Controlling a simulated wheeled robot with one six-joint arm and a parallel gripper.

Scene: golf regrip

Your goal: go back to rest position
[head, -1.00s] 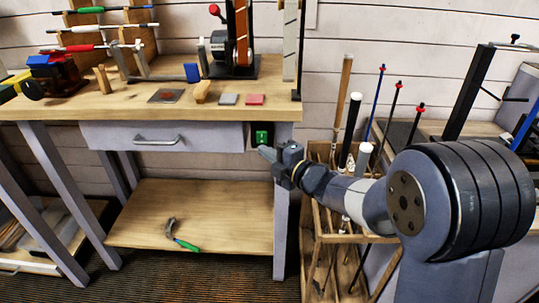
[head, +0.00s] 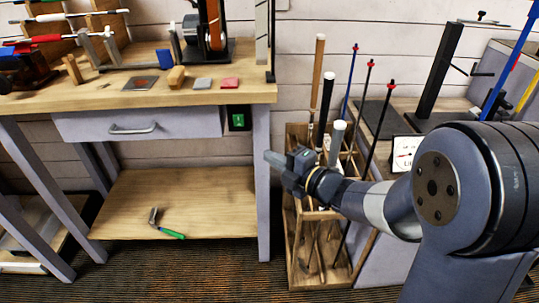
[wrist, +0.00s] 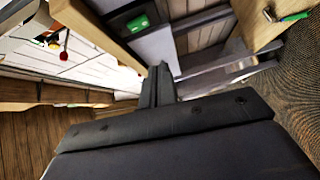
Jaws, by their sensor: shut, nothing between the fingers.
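My gripper (head: 274,160) is in front of the workbench's right leg in the head view, beside the wooden club rack. Its fingers are together with nothing between them. The wrist view also shows the gripper (wrist: 158,72), with its two fingers side by side and touching. My arm reaches in from the right of the head view, and its wrist covers part of the rack.
The workbench (head: 130,98) is at left with a closed drawer (head: 180,124) and a green switch (head: 238,118). A green-handled hammer (head: 165,228) lies on its lower shelf (head: 190,195). The club rack (head: 297,240) holds several clubs. Carpet in front is clear.

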